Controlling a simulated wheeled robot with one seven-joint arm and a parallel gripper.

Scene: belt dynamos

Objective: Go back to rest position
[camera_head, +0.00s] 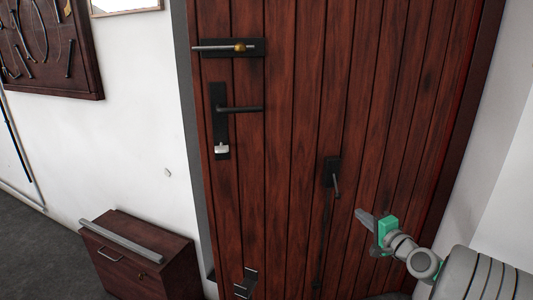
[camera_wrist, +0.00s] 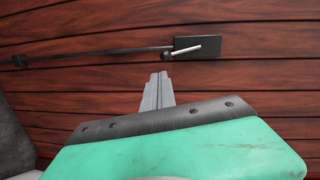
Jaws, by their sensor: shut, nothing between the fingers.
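My gripper (camera_head: 366,217) is at the lower right in the head view, at the end of my arm. Its grey fingers are together and empty, pointing left in front of the wooden door (camera_head: 290,130). In the wrist view my gripper (camera_wrist: 160,85) shows as grey closed fingers beyond a green body, pointing at the door planks (camera_wrist: 80,75). A small black plate with a lever (camera_head: 333,174) is on the door, up and left of the gripper. The fingers appear apart from it. It also shows in the wrist view (camera_wrist: 210,46), with a dark rod running left from it.
The door carries a bolt with a brass knob (camera_head: 239,47), a black lever handle (camera_head: 238,109) and a low black fitting (camera_head: 246,283). A brown cabinet (camera_head: 140,265) with a grey bar (camera_head: 121,240) on top stands at lower left. A wall board (camera_head: 84,82) hangs upper left.

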